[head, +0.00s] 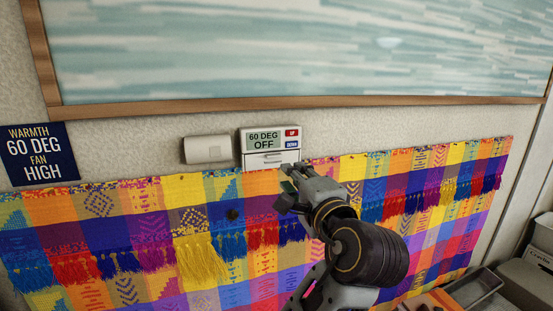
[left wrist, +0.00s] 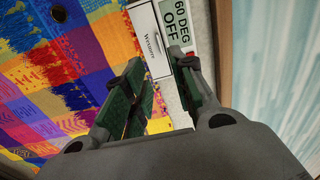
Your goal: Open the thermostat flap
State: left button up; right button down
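The thermostat (head: 249,134) is a small white box on the wall. Its display reads 60 DEG OFF, with red and blue buttons at the right. Its white flap (head: 254,163) is the lower front part, looks shut, and has a small handle. The left wrist view shows the flap (left wrist: 145,22) with lettering beside the display (left wrist: 175,20). My left gripper (head: 290,178) is just below and right of the flap. In the left wrist view my left gripper (left wrist: 158,62) has its fingers apart with nothing between them, the flap's edge just beyond. Contact cannot be told. My right gripper is not in view.
A white box (head: 207,149) is on the wall left of the thermostat. A blue sign (head: 38,154) reads warmth 60 DEG, fan HIGH. A framed picture (head: 300,50) hangs above. A colourful fringed cloth (head: 130,235) lies below. Grey crates (head: 475,288) stand at lower right.

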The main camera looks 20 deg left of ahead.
aim_at(275, 157)
pick_arm(q)
jog(key=p+x, duration=0.2)
jog(key=x, duration=1.1)
jog(key=shift+w+a+p, duration=0.1)
jog(key=shift+p, duration=0.2)
grip_shut()
